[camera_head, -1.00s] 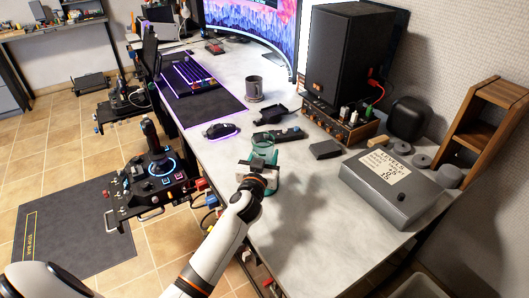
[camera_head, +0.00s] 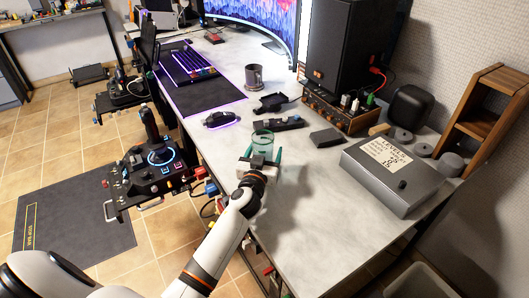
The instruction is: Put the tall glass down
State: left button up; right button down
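The tall glass (camera_head: 263,139) is teal and see-through, and it looks upright at the near part of the desk. My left gripper (camera_head: 262,160) is at the glass, on its near side, with its fingers around the lower part. The gripper and wrist hide much of the glass, so I cannot tell whether the fingers press on it or whether its base touches the desk. My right gripper is not in view.
The grey desk (camera_head: 310,225) is clear to the right of the glass. A black device (camera_head: 279,123) lies just behind it, with a mouse (camera_head: 220,119) to the left and a mug (camera_head: 253,77) farther back. A grey box (camera_head: 391,176) stands at the right.

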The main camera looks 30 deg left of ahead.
pick_arm(q)
jog(key=shift+r, duration=0.2)
jog(key=v, duration=1)
jog(key=shift+s+f, duration=0.2)
jog(key=shift+s, duration=0.15)
jog(key=shift+s+d+r, duration=0.1)
jog(key=shift+s+d, duration=0.1)
jog(key=shift+s, duration=0.45)
